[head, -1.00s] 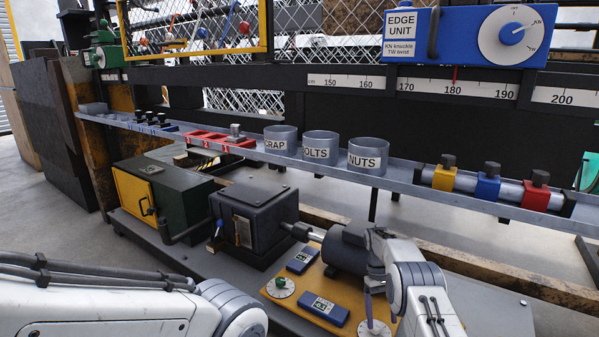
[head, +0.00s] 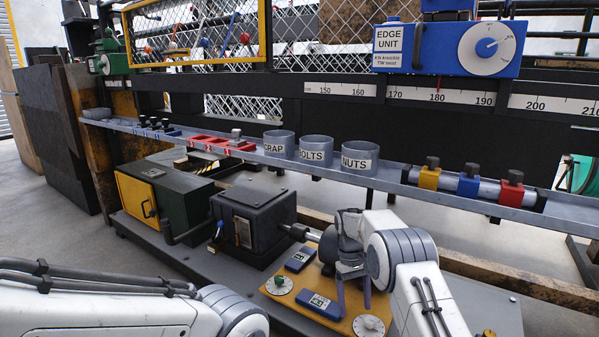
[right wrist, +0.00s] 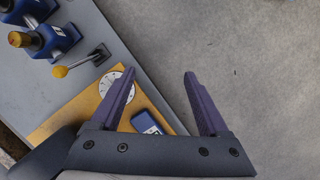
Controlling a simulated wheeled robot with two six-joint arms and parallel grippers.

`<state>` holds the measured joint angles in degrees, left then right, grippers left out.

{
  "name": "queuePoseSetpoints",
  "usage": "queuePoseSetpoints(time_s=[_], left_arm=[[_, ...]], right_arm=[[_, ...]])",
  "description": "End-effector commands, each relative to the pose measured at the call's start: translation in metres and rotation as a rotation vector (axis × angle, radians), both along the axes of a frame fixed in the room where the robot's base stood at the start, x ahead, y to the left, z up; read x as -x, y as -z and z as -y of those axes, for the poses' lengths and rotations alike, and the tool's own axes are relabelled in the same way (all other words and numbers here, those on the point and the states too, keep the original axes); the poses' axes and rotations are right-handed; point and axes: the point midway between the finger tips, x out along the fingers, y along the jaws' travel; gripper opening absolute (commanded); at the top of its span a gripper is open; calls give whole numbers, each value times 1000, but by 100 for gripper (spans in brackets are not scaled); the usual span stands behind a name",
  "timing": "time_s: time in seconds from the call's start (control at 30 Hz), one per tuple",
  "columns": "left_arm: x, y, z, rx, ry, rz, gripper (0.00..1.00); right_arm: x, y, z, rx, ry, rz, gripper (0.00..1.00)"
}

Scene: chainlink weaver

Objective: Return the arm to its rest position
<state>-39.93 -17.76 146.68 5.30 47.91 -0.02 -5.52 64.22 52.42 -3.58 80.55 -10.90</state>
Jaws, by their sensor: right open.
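My right gripper (head: 353,310) hangs fingers-down in front of the grey motor, above the yellow board (head: 332,322). Its two purple fingers are apart with nothing between them. The right wrist view also shows the open gripper (right wrist: 160,75), with part of the yellow board and a white dial (right wrist: 115,92) beside and behind the left finger. My right arm (head: 408,262) reaches in from the lower right. My left arm (head: 110,312) lies across the lower left corner; its gripper is outside the picture.
Cups labelled BOLTS (head: 316,152) and NUTS (head: 360,158) stand on the long grey shelf (head: 390,184) behind the arm. A dark box (head: 252,222) stands left of the gripper. The wrist view shows a yellow-knobbed lever (right wrist: 80,62) and open grey floor (right wrist: 255,70).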

Motion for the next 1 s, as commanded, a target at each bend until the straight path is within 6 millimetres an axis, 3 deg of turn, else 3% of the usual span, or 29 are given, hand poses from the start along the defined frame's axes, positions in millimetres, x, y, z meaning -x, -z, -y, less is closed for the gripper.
queuePoseSetpoints(time_s=[0.03,0.17,0.27,0.5,0.7,0.8,1.0], left_arm=[[0,-4,0,0,0,0,79],[0,-10,0,0,0,0,79],[0,-17,0,0,0,0,79],[0,-31,0,0,0,0,79],[0,-41,0,0,0,0,79],[0,-45,0,0,0,0,79],[0,-51,0,0,0,0,79]], right_arm=[[5,-19,-13,-5,-15,14,79],[28,-64,-47,-23,-58,53,79],[59,-104,-77,-41,-98,91,79],[165,-177,-124,-100,-185,174,79],[262,-205,-131,-153,-248,231,79],[300,-209,-126,-175,-272,250,79],[358,-206,-111,-213,-305,280,79]])
